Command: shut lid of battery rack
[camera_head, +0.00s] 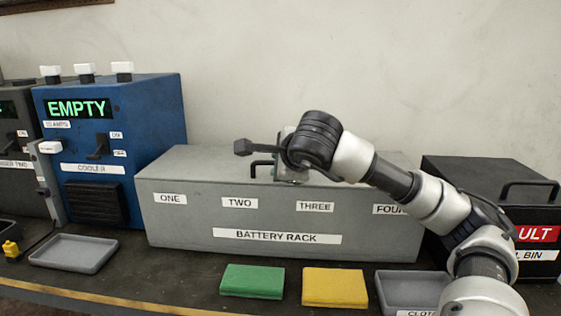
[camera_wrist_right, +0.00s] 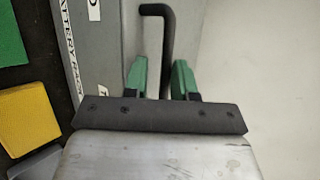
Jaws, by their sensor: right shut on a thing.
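The battery rack (camera_head: 190,232) is a long grey box against the wall, labelled ONE to FOUR along its front. Its lid (camera_head: 205,161) appears to lie flat on top, with no gap that I can make out. A black bar handle (camera_head: 256,170) stands on the lid; it also shows in the right wrist view (camera_wrist_right: 168,40). My right gripper (camera_wrist_right: 160,68) has its green fingers on either side of the handle and is shut on it. In the head view my wrist hides the fingertips and part of the handle. My left gripper is not in view.
A blue cooler (camera_head: 150,120) reading EMPTY stands left of the rack. A black bin (camera_head: 480,172) stands at right. In front lie a green cloth (camera_head: 252,281), a yellow cloth (camera_head: 334,288) and grey trays (camera_head: 75,253). The wall is close behind.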

